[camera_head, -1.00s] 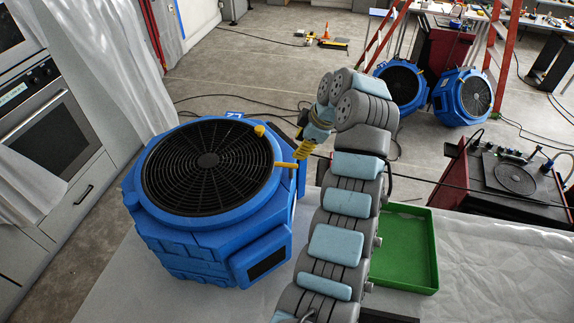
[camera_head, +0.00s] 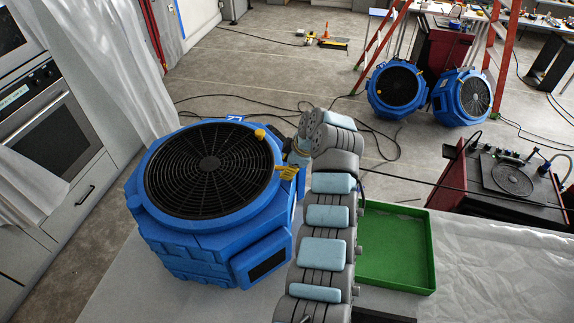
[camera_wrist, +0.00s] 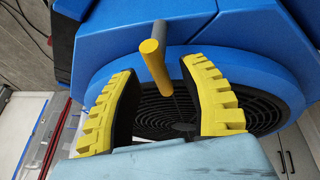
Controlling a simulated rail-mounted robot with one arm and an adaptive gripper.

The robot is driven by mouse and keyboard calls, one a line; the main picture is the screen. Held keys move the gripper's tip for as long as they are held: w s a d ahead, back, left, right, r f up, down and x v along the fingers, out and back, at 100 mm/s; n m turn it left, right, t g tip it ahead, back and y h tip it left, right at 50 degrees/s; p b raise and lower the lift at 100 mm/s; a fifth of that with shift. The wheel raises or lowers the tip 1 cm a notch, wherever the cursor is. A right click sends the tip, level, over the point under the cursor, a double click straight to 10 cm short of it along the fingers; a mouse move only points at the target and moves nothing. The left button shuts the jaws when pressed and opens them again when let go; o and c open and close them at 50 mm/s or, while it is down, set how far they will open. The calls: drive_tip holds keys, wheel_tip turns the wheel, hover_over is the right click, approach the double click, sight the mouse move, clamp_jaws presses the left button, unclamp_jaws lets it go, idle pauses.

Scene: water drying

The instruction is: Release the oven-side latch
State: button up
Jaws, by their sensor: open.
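A blue fan unit (camera_head: 205,236) with a round black grille (camera_head: 208,170) stands on the pale surface, nearest the oven. A yellow latch (camera_head: 260,134) sits at its upper right rim. In the wrist view, a yellow latch handle (camera_wrist: 156,66) on a grey stem stands out from the blue housing (camera_wrist: 90,45). My gripper (camera_head: 288,172) is at the right rim of the fan, below the latch in the head view. In the wrist view, my gripper (camera_wrist: 158,72) is open, with its yellow-ribbed fingers spread either side of the latch handle. No contact with the handle is clear.
The oven (camera_head: 45,133) and a pale curtain (camera_head: 115,65) are at the left. An empty green tray (camera_head: 428,250) lies right of my arm. Two more blue fans (camera_head: 396,88) stand on the floor behind, with cables (camera_head: 375,135) lying nearby.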

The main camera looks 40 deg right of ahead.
clamp_jaws()
